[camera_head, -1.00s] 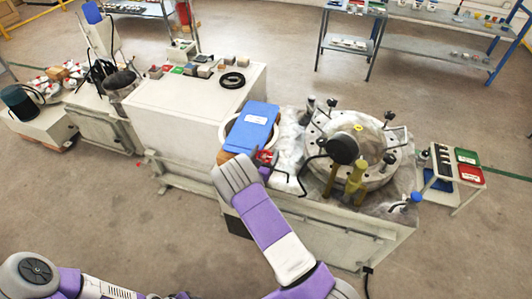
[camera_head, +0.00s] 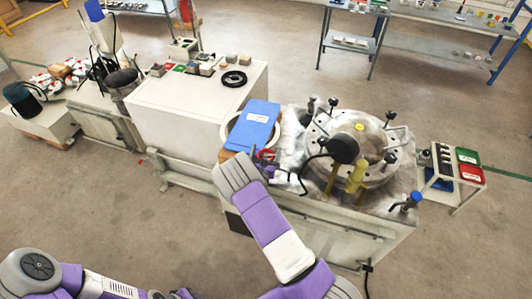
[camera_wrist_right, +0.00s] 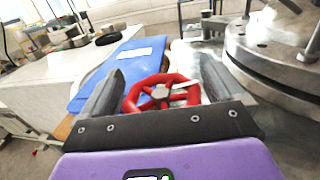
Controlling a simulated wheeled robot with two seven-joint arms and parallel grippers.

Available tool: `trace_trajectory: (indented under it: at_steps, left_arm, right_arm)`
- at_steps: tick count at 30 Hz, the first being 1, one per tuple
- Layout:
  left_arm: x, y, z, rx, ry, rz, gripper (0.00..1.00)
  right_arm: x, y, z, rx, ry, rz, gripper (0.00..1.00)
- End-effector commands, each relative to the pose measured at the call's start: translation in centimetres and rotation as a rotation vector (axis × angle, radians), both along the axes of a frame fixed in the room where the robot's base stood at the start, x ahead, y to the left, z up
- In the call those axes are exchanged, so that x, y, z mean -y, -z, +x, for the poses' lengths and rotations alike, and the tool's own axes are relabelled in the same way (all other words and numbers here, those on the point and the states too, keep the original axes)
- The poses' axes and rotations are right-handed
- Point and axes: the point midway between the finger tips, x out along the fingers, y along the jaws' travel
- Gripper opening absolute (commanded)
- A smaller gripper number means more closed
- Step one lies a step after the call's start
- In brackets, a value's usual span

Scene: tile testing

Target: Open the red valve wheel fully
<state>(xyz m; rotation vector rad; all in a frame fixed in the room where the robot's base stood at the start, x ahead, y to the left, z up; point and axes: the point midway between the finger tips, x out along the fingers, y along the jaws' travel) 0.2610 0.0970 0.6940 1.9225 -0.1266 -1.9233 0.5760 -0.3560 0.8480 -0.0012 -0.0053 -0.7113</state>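The red valve wheel (camera_wrist_right: 163,92) shows in the right wrist view, a spoked ring with a light hub. In the head view only a small red part of it (camera_head: 266,154) shows, beside the steel vessel. My right gripper (camera_wrist_right: 160,75) is open, its two dark fingers wide apart on either side of the wheel. The wheel's rim comes close to both fingers; I cannot tell whether they touch. In the head view my right gripper (camera_head: 274,171) is mostly hidden behind my wrist. My left arm is at the lower left, its gripper out of view.
A blue binder-like object (camera_head: 252,126) lies on a white round container just behind the wheel. The round steel vessel (camera_head: 372,140) with clamps stands to the right. A white cabinet (camera_head: 180,105) is at the left, and a small cart with trays (camera_head: 468,174) at the far right.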

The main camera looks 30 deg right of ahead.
Motion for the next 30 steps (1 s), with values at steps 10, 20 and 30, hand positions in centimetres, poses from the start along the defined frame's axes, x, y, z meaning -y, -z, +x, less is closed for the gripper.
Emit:
trace_trajectory:
  at_steps: [10, 20, 30]
  left_arm:
    - [0.0, -0.1, 0.0, 0.0, 0.0, 0.0, 0.43]
    - [0.0, -0.9, 0.0, 0.0, 0.0, 0.0, 0.43]
    - [0.0, -1.0, 0.0, 0.0, 0.0, 0.0, 0.43]
  right_arm:
    - [-0.5, 0.1, -0.6, -0.005, 0.0, 0.002, 1.0]
    - [-4.0, 0.1, -4.6, -0.005, -0.001, 0.002, 1.0]
    - [-5.0, 0.1, -5.8, -0.001, 0.001, 0.001, 1.0]
